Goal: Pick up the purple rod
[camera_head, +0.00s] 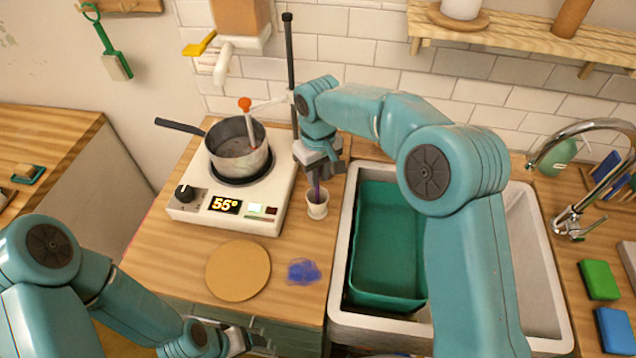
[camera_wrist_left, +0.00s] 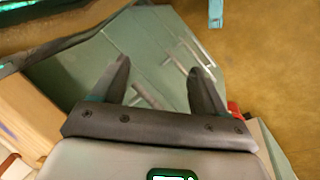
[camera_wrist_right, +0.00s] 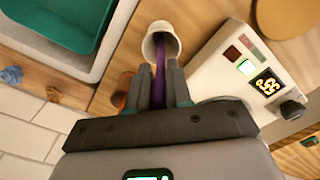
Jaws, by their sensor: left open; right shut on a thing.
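The purple rod (camera_head: 317,190) stands in a small white cup (camera_head: 317,208) on the wooden counter, between the hot plate and the sink. My right gripper (camera_head: 318,172) is above the cup and shut on the upper part of the rod. In the right wrist view the rod (camera_wrist_right: 160,75) runs from between the fingers (camera_wrist_right: 157,92) to the white cup's mouth (camera_wrist_right: 160,42); its lower end is in or over the cup. My left gripper (camera_head: 245,340) is low at the counter's front edge. In the left wrist view its fingers (camera_wrist_left: 155,85) are apart and empty.
A hot plate (camera_head: 190,213) reading 55° carries a saucepan (camera_head: 238,160) with an orange-topped probe (camera_head: 245,104). A sink (camera_head: 340,290) with a green basin (camera_head: 385,297) is right of the cup. A round cork mat (camera_head: 238,270) and a blue powder patch (camera_head: 303,271) lie in front.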

